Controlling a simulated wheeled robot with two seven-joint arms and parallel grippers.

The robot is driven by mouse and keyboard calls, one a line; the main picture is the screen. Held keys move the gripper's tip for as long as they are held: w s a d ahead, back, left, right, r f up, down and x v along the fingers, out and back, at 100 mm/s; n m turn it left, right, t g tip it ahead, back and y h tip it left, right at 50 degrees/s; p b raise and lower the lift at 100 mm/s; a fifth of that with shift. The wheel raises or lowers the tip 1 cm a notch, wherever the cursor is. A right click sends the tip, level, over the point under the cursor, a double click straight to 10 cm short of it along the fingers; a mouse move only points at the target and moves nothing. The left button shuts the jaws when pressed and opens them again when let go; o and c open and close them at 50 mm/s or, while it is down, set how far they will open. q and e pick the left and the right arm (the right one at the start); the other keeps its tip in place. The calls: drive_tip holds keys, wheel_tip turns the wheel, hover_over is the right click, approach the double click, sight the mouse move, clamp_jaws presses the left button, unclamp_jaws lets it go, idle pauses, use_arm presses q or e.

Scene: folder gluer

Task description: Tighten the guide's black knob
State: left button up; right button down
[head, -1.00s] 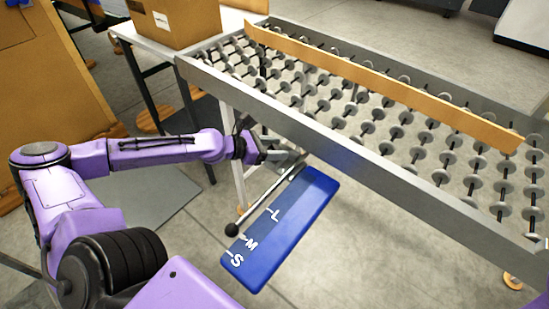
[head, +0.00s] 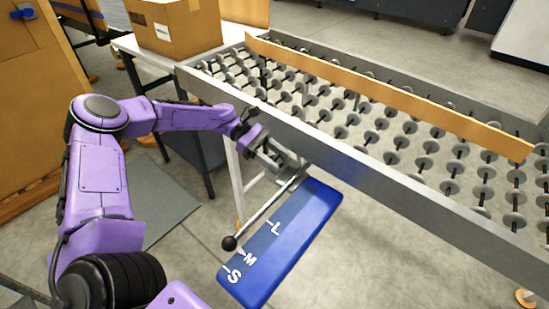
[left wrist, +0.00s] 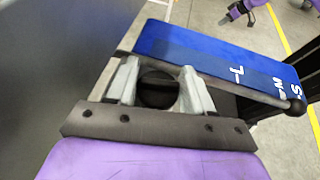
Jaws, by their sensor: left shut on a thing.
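The black knob (left wrist: 158,90) is a dark round piece between the two grey fingers of my left gripper (left wrist: 160,86) in the left wrist view. The gripper is shut on it. In the head view, my left gripper (head: 277,160) is beside the conveyor's near side rail, above the far end of the blue plate; the knob is hidden there. The guide looks like the long orange-tan bar (head: 390,95) lying across the rollers. My right gripper seems to show small at the top of the left wrist view (left wrist: 237,13); its jaws are too small to read.
A blue plate (head: 290,240) marked L, M and S slopes below the rail (head: 340,165). A thin rod with a black ball (head: 229,243) runs along its left edge. A cardboard box (head: 175,25) stands on a white table (head: 130,43).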

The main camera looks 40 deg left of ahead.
use_arm(q)
drive_tip(key=shift+s+f+m+g, duration=0.1)
drive_tip(key=shift+f+m+g, duration=0.1)
drive_tip(key=shift+m+g, duration=0.75)
drive_tip(key=shift+g, duration=0.35)
drive_tip(key=o, duration=1)
drive_tip(key=shift+a+r, duration=0.15)
drive_tip(key=shift+a, duration=0.15)
drive_tip(key=v, duration=0.9)
drive_tip(key=shift+a, duration=0.35)
